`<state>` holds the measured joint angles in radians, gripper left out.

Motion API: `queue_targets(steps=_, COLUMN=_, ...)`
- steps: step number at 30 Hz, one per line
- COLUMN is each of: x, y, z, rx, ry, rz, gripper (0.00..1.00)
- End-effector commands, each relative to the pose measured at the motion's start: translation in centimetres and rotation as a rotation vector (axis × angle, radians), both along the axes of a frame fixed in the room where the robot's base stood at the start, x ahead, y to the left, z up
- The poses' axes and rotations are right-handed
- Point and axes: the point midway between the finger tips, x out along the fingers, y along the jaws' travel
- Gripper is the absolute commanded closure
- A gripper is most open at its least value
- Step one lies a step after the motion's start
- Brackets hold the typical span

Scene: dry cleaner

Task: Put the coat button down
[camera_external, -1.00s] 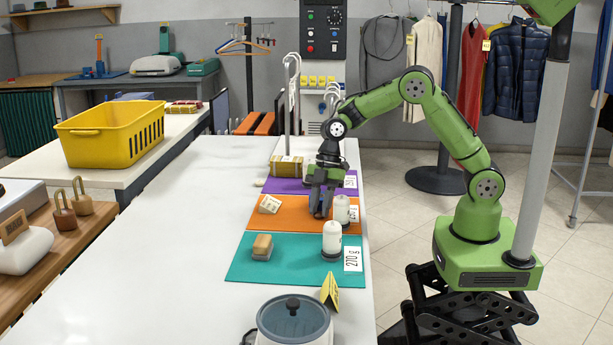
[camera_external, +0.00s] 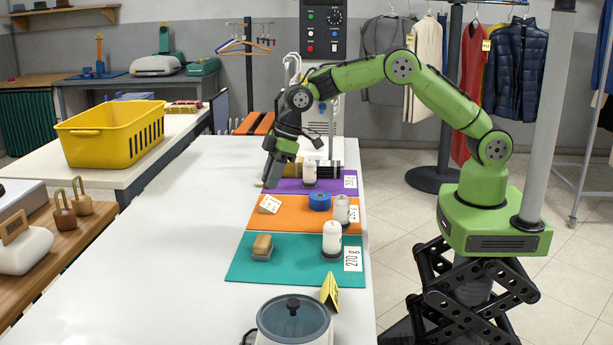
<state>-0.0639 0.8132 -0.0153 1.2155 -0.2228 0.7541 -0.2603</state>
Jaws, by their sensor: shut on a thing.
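The coat button (camera_external: 259,183) is a small pale disc, mostly hidden by my fingers, at the left edge of the purple mat (camera_external: 342,182). My gripper (camera_external: 267,183) points down at the mat's left corner, with its fingers shut on the button. The fingertips are low, close to the white counter. I cannot tell whether the button touches the counter.
A teal mat (camera_external: 240,270) lies nearer. The white counter (camera_external: 175,240) to the left is clear.

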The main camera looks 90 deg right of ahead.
Motion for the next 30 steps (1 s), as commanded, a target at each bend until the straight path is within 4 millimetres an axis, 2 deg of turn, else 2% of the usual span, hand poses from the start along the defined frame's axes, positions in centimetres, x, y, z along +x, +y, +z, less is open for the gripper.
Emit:
queue_targets(steps=2, x=1.0, y=0.8, z=0.2, rx=0.005, ry=-0.008, rz=-0.073, gripper=1.00)
queue_targets(steps=7, x=1.4, y=0.9, z=-3.6, rx=0.007, ry=-0.010, rz=-0.110, gripper=1.00)
queue_targets(steps=14, x=1.4, y=0.9, z=-7.1, rx=0.008, ry=-0.011, rz=-0.108, gripper=1.00)
queue_targets(steps=18, x=1.3, y=0.9, z=-10.0, rx=0.008, ry=-0.010, rz=-0.106, gripper=1.00)
queue_targets(steps=29, x=1.4, y=0.9, z=-10.5, rx=0.008, ry=-0.014, rz=-0.105, gripper=1.00)
queue_targets(steps=30, x=1.4, y=0.9, z=-10.5, rx=0.008, ry=-0.014, rz=-0.105, gripper=0.69)
